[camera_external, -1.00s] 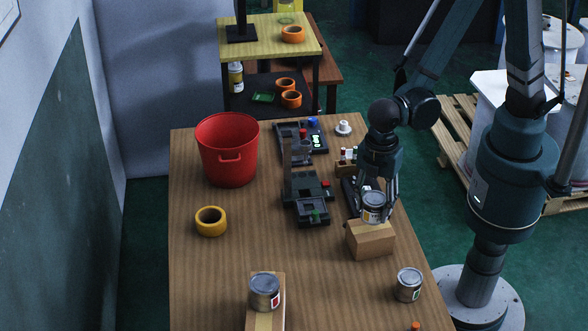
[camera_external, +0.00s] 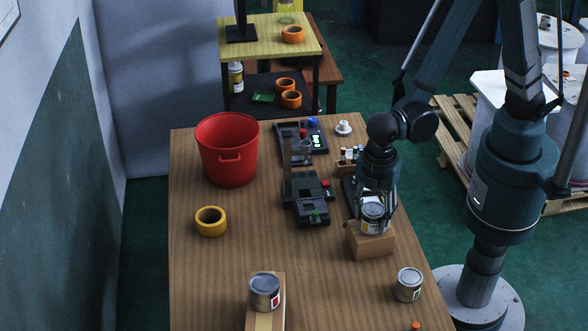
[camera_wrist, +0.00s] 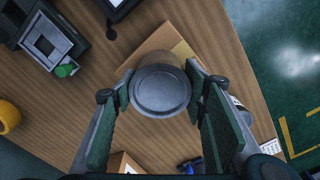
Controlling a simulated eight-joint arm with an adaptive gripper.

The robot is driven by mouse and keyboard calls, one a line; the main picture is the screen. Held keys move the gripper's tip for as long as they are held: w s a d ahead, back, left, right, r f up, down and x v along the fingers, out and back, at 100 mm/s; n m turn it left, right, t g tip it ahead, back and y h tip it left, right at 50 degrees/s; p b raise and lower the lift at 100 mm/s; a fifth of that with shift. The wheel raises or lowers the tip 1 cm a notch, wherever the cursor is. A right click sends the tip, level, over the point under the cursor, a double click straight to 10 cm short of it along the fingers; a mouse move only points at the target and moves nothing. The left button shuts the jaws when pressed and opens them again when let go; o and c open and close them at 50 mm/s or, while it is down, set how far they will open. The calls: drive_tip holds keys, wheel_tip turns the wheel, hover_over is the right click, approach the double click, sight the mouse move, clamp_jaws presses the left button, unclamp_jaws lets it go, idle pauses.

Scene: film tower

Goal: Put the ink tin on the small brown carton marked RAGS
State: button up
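My gripper (camera_external: 375,212) points down over the small brown carton (camera_external: 370,243) on the right part of the table. Its fingers are on both sides of a grey metal tin (camera_external: 373,220) with a pale, yellowish label, and appear to touch it. The tin is upright, at or just above the carton's top; any small gap cannot be told. In the wrist view the round lid of the tin (camera_wrist: 160,91) lies between the fingertips (camera_wrist: 160,88), with the carton (camera_wrist: 165,43) beneath. The words on tin and carton are too small to read.
A tin with a red label (camera_external: 264,291) stands on another carton (camera_external: 267,321) at the front. A tin with a green label (camera_external: 409,285) stands front right. A yellow tape roll (camera_external: 211,222), a red bucket (camera_external: 227,155) and a dark device (camera_external: 308,198) are to the left.

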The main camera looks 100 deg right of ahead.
sight(373, 209)
drive_tip(key=o, duration=0.4)
drive_tip(key=shift+c, duration=0.2)
drive_tip(key=shift+r, duration=0.15)
drive_tip(key=shift+r+p, duration=0.85)
drive_tip(key=shift+r, duration=5.15)
drive_tip(key=shift+r, duration=0.1)
